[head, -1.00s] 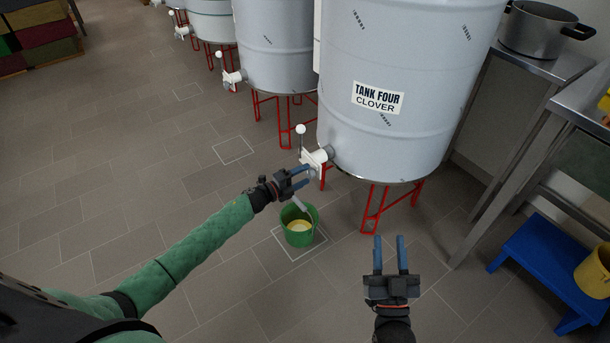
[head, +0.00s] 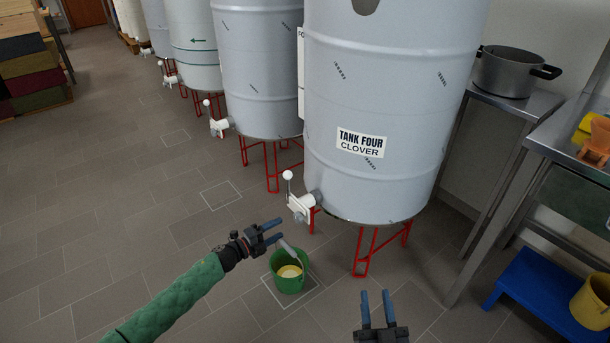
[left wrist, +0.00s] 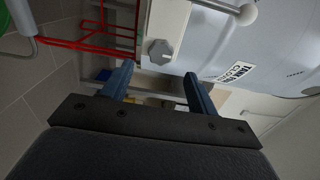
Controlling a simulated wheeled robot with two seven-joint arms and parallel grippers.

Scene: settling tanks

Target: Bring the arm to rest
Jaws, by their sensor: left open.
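My left gripper (head: 270,232) is open and empty, in front of and a little below the white valve (head: 300,208) of tank four (head: 375,100). It is apart from the valve. The valve's lever with a white ball (head: 287,175) points up. In the left wrist view the open jaws (left wrist: 160,85) have nothing between them, with the valve's grey knob (left wrist: 160,52) beyond. A green bucket (head: 290,283) with yellow contents stands on the floor below and right of the left gripper. My right gripper (head: 377,308) is open and empty at the bottom edge.
Other tanks (head: 258,65) on red stands recede to the left. A metal table (head: 575,140) and a stand with a pot (head: 508,72) are at right. A blue stool (head: 540,285) carries a yellow bucket (head: 592,302). The floor at left is clear.

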